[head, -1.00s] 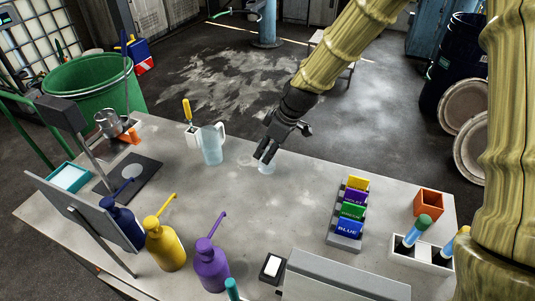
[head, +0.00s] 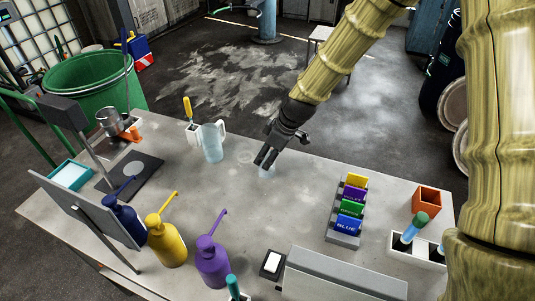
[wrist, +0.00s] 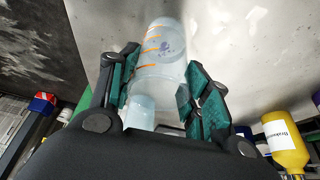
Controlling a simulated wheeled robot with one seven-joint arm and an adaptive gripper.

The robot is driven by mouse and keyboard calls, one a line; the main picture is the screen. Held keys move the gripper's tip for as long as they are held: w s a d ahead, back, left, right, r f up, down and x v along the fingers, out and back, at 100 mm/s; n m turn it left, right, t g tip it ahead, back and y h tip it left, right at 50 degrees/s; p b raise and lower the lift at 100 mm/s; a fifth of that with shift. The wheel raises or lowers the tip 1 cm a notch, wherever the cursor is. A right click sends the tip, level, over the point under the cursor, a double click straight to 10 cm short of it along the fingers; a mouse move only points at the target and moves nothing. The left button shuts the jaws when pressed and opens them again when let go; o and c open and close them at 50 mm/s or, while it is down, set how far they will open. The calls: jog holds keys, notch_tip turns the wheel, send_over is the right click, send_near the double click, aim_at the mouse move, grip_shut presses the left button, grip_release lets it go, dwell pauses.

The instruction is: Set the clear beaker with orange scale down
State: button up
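The clear beaker with orange scale (wrist: 163,52) sits between the green-padded fingers of my gripper (wrist: 162,82) in the wrist view. The pads press against both its sides, and its orange marks show. In the head view my gripper (head: 267,160) points down over the grey table (head: 300,205). The beaker (head: 267,172) shows faintly below the fingertips, at or just above the tabletop; I cannot tell whether it touches.
A clear pitcher (head: 212,143) stands left of my gripper. A rack of coloured blocks (head: 347,215) stands to the right. Blue, yellow (head: 166,243) and purple (head: 211,262) bottles line the near left edge. The table is clear around the beaker.

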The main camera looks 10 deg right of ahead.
jog(key=o, duration=0.4)
jog(key=b+v, duration=0.2)
jog(key=v, duration=1)
jog(key=shift+r, duration=0.2)
